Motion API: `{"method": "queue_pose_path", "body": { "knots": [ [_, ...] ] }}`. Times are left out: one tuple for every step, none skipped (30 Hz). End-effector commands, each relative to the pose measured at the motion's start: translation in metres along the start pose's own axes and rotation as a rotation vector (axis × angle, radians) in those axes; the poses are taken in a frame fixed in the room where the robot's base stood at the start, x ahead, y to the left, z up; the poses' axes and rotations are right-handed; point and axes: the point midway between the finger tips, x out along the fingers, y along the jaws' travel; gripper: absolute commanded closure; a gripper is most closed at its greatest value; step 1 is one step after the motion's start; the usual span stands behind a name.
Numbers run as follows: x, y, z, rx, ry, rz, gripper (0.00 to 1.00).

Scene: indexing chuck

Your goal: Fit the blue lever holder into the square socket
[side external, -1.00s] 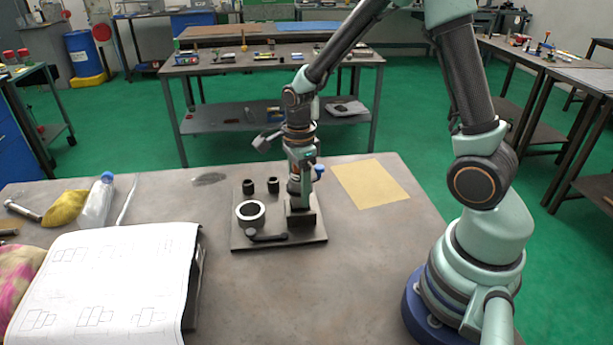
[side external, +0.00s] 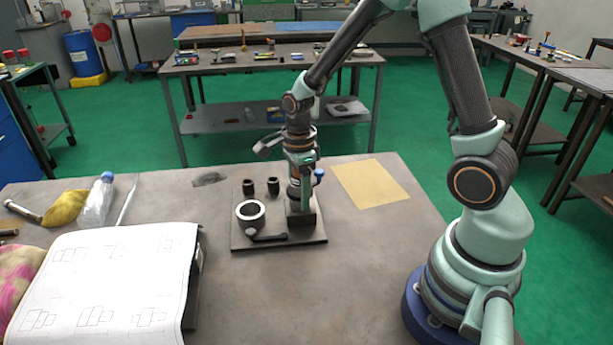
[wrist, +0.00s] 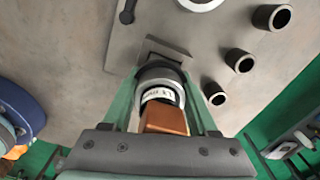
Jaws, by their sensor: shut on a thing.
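My gripper (side external: 301,196) points down over the plate and is shut on the lever holder, a round dark-collared piece with a white printed label and a copper-coloured block in the wrist view (wrist: 160,92). A blue knob (side external: 319,174) shows at its right side in the side view. The square socket is a dark block (side external: 301,218) at the right of the base plate, directly below my gripper; it also shows in the wrist view (wrist: 149,50), just beyond the holder. My fingers and the holder hide part of it. I cannot tell whether the holder's lower end is inside.
The base plate (side external: 262,242) also carries a pale ring (side external: 249,222), a small black lever (side external: 268,238) and short black tubes (side external: 249,187). A drawing sheet (side external: 110,275) and a bottle (side external: 98,200) lie left. A tan sheet (side external: 371,184) lies flat at the right.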

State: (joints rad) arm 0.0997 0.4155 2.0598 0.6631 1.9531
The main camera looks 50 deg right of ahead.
Motion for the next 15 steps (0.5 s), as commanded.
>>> {"method": "queue_pose_path", "body": {
  "knots": [
    [0.0004, -0.0009, 0.0003, 0.000, -0.001, -0.003, 1.00],
    [0.0010, -0.0009, 0.0004, 0.000, -0.001, -0.003, 1.00],
    [0.0017, -0.0009, 0.0004, 0.000, -0.001, -0.003, 1.00],
    [0.0024, -0.0009, 0.0003, 0.000, -0.001, -0.003, 1.00],
    [0.0030, -0.0009, 0.0003, 0.000, -0.001, -0.003, 1.00],
    [0.0038, -0.0008, 0.0003, 0.000, -0.001, -0.003, 1.00],
    [0.0045, -0.0007, 0.0003, 0.000, -0.001, -0.002, 1.00],
    [0.0051, -0.0007, 0.0003, 0.000, -0.001, -0.002, 1.00],
    [0.0060, -0.0006, 0.0002, 0.000, -0.001, -0.002, 1.00],
    [0.0066, -0.0005, 0.0002, 0.000, -0.001, -0.002, 1.00],
    [0.0072, -0.0005, 0.0002, 0.000, -0.001, -0.001, 1.00],
    [0.0076, -0.0006, 0.0002, 0.000, -0.001, -0.002, 0.37],
    [0.0074, -0.0006, 0.0003, 0.000, -0.001, -0.002, 0.26],
    [0.0074, -0.0006, 0.0002, 0.000, -0.001, -0.002, 0.14],
    [0.0074, -0.0005, 0.0002, 0.000, -0.001, -0.002, 0.06]
  ]
}}
